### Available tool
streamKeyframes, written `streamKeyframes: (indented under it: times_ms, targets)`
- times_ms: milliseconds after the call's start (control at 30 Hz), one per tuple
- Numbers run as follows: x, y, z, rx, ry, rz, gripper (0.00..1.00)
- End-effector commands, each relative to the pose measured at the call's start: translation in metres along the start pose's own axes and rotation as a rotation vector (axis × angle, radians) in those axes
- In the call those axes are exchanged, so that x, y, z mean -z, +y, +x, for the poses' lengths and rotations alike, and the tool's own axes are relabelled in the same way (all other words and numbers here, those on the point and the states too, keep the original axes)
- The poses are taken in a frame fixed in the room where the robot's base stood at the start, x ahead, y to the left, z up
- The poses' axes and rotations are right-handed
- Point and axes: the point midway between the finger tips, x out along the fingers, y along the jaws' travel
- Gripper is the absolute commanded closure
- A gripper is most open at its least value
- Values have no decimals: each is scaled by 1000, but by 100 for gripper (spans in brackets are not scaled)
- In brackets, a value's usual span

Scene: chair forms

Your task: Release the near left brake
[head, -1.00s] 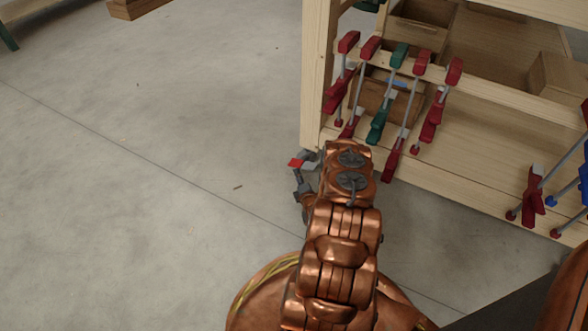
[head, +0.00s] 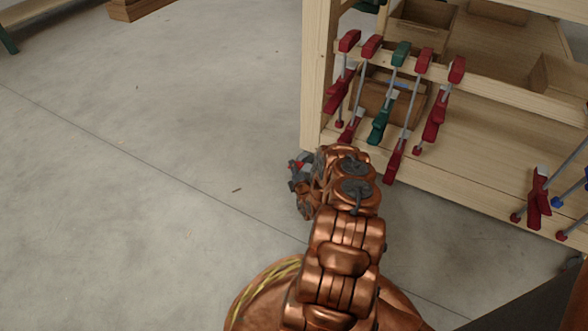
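A small red tab (head: 299,165), which looks like the near left brake, shows low beside the foot of the wooden bench's near left leg (head: 314,95). Grey parts around it may be a caster or gripper fingers; they are too small to tell apart. My gripper (head: 299,179), grey and dark, is at the red tab, at the end of my copper arm. It overlaps the tab in the picture; I cannot tell whether they touch. The finger opening is too small and covered to read. My arm hides the floor and the bench's lower edge to the right.
Red and green clamps (head: 401,55) hang along the bench's front rail. More clamps (head: 538,198) stand at the lower right. Wooden boxes (head: 392,100) sit inside the bench. The concrete floor (head: 150,190) on the left is clear. A wooden piece (head: 135,10) shows at the top left.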

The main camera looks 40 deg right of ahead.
Motion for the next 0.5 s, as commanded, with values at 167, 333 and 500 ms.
streamKeyframes:
  times_ms: [167, 333, 500]
  targets:
    - [0, 0, 0, 0, 0, 0, 78]
    - [0, 0, 0, 0, 0, 0, 96]
    - [0, 0, 0, 0, 0, 0, 100]
